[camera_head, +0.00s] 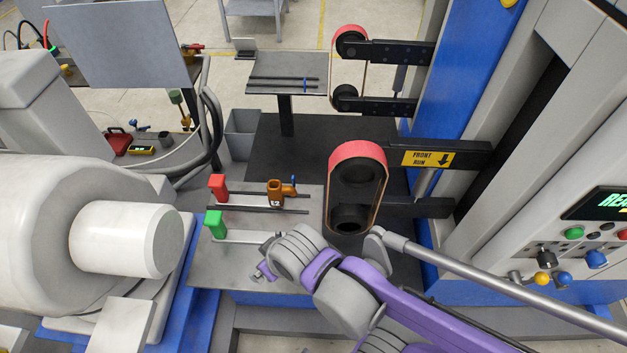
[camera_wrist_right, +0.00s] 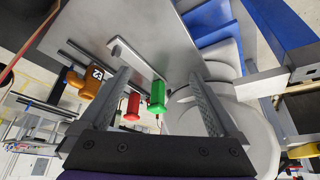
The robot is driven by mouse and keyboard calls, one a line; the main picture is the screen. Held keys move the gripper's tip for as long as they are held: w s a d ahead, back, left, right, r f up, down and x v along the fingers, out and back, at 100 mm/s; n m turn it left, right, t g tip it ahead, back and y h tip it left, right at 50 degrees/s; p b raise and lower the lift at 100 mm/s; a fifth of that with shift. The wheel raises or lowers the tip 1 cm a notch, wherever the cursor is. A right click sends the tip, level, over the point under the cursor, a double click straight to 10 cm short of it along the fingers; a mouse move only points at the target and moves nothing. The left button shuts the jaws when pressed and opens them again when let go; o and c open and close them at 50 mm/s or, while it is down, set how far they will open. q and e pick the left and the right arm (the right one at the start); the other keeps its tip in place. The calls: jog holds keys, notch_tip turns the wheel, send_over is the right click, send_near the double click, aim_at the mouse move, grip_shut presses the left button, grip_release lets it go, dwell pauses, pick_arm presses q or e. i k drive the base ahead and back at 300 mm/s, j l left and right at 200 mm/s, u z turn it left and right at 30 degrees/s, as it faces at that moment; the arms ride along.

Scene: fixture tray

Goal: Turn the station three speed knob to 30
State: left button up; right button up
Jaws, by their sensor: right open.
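The control panel (camera_head: 600,235) on the machine at the right carries a black knob (camera_head: 547,258) and a blue knob (camera_head: 596,258). Which one is the station three speed knob, and its setting, cannot be read. My right gripper (camera_head: 262,272) is over the front of the grey fixture table, far left of the panel. In the right wrist view its two fingers (camera_wrist_right: 160,85) stand wide apart with nothing gripped. Beyond them are a red-handled piece (camera_wrist_right: 133,105) and a green-handled piece (camera_wrist_right: 157,95) on the table. My left gripper is out of view.
A red-topped belt arm labelled FRONT RUN (camera_head: 358,150) stands between table and panel. A green button (camera_head: 574,232) and a lit, cut-off display (camera_head: 602,203) sit on the panel.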

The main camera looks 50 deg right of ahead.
aim_at(546, 260)
jog(key=z, duration=3.65)
jog(key=i+l+u, duration=0.15)
jog(key=l, duration=0.25)
